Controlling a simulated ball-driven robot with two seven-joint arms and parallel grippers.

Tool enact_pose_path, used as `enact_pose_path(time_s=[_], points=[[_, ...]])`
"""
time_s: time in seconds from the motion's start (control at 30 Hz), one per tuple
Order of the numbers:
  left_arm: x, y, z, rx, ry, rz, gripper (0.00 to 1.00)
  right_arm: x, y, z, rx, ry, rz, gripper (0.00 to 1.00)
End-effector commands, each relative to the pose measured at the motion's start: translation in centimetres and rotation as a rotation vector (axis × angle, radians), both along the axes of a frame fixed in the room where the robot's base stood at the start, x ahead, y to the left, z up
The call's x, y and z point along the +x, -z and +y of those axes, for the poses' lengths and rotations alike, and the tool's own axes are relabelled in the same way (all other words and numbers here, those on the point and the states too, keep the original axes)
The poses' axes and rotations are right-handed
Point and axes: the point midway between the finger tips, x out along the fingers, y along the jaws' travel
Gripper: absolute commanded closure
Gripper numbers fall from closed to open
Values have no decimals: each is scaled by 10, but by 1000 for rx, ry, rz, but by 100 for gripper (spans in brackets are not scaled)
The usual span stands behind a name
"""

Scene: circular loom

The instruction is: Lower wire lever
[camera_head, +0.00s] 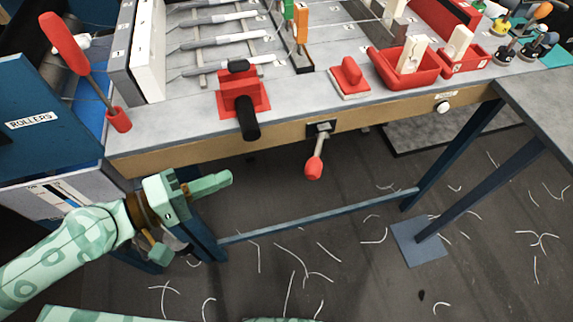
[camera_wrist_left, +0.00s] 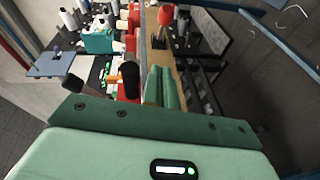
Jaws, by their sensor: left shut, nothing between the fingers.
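No lever carries a readable wire label, so I cannot tell which is the wire lever. A long red-handled lever (camera_head: 66,45) leans up and left from a red socket (camera_head: 117,120) at the table's left corner. A short lever with a red knob (camera_head: 314,167) hangs down from the table's front edge; its knob also shows in the left wrist view (camera_wrist_left: 166,18). A red block with a black handle (camera_head: 249,120) sits on the table edge. My left gripper (camera_head: 226,179) is shut and empty, in front of the table edge, left of the hanging knob and touching nothing visible.
The grey table (camera_head: 185,125) has a wooden front edge. Red bins (camera_head: 415,75) and a red-handled block (camera_head: 350,75) stand on it. A blue rollers box (camera_head: 30,140) is at the left. Blue table legs (camera_head: 455,150) and a crossbar (camera_head: 320,215) stand below. The floor has scattered wire scraps.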

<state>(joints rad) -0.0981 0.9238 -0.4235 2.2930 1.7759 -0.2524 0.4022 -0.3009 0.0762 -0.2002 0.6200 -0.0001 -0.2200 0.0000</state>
Motion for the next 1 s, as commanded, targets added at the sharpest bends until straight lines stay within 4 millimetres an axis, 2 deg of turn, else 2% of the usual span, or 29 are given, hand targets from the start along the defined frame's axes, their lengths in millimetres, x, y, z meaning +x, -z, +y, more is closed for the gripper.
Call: enact_pose_path(time_s=[0.23,0.37,0.57,0.8,1.0], points=[[2,-1,-1,2,-3,-3,100,1,-2,-5,-5,-3,-3,100],[9,-3,-10,-1,-7,-8,100,5,-11,-5,-6,-3,-13,100],[29,0,-42,-3,-4,-8,100,13,-30,-5,-6,-3,-32,100],[57,11,-84,-2,-4,-4,100,16,-37,-5,-6,-2,-39,100],[50,20,-111,-1,-3,-1,100,19,-41,-3,-3,-1,-43,100]])
